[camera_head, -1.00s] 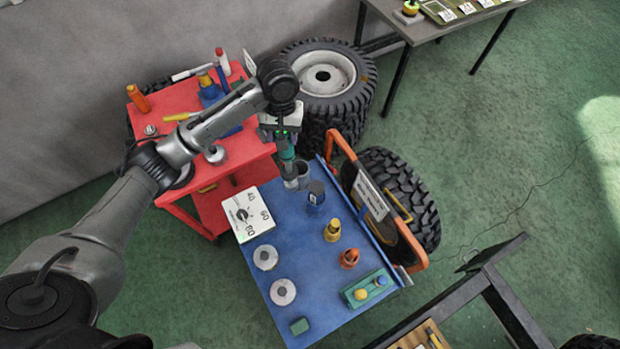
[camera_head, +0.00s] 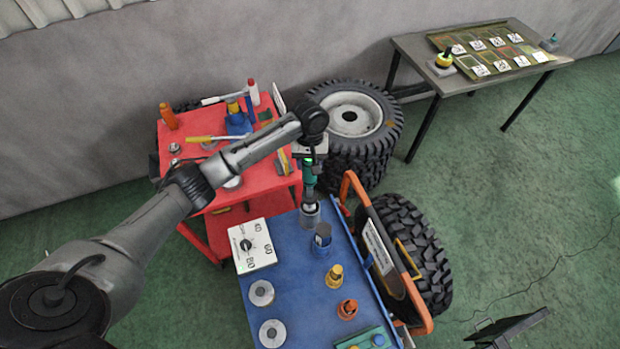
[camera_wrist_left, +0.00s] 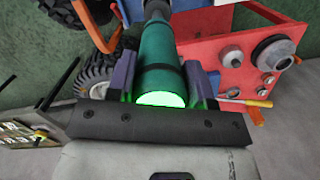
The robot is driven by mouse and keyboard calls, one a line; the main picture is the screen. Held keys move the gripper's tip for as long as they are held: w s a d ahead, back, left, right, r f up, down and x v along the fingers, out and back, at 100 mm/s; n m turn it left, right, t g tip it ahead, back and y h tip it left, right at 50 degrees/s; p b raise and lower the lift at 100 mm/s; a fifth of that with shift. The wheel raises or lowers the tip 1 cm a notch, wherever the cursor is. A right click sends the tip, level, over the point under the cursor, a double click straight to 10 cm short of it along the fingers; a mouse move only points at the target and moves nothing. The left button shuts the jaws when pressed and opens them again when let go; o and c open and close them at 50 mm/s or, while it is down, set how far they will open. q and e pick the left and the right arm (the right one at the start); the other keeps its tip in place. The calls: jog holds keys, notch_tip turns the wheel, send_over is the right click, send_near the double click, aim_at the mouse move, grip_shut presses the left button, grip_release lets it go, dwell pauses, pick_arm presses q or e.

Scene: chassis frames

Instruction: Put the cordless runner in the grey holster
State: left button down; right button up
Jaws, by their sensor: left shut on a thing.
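My left gripper (camera_head: 309,168) hangs over the far end of the blue bench top (camera_head: 300,285). It is shut on the cordless runner (camera_head: 308,188), a green and dark cylinder pointing down. In the left wrist view the runner (camera_wrist_left: 162,65) sits between both fingers, with a dark band and a glowing green end. The grey holster (camera_head: 311,217) is a grey cup on the bench top, directly under the runner. The runner's lower end meets the holster's mouth in the picture; I cannot tell how deep it sits. My right gripper is not in view.
A dark blue cup (camera_head: 322,236), a yellow piece (camera_head: 334,277) and an orange piece (camera_head: 347,309) stand nearby. A red cart (camera_head: 270,180) adjoins at back left. An orange-framed panel (camera_head: 378,245) edges the right side.

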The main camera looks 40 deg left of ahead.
aim_at(310, 178)
pick_arm(q)
jog(key=shift+f, duration=4.3)
jog(key=c, duration=0.5)
grip_release()
jog(key=shift+f, duration=0.1)
